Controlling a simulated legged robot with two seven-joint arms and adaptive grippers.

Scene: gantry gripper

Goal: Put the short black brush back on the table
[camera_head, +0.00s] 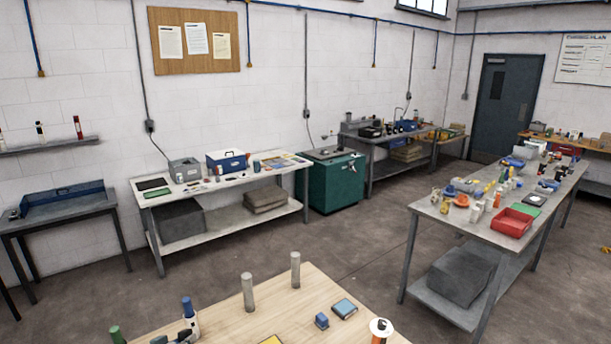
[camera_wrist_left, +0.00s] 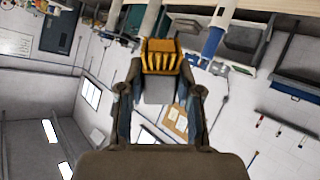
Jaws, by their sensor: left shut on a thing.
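My left gripper (camera_wrist_left: 160,80) shows in the left wrist view, its two fingers closed on the sides of a short brush (camera_wrist_left: 160,57). The brush has a streaked orange-yellow bristle end, and the part between the fingers looks dark grey. In the head view, dark shapes at the bottom edge beside a white bottle (camera_head: 191,323) are too cut off to tell whether they are gripper or brush. The wooden table (camera_head: 270,320) is right in front of me at the bottom of the head view. My right gripper is not in view.
Two grey posts (camera_head: 248,292) stand on the wooden table. A blue block (camera_head: 321,320), a blue-topped box (camera_head: 344,308), a white round-topped item (camera_head: 381,329) and a green-topped item (camera_head: 117,334) are also there. Bare wood shows between them. Cluttered workbenches (camera_head: 500,200) stand farther off.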

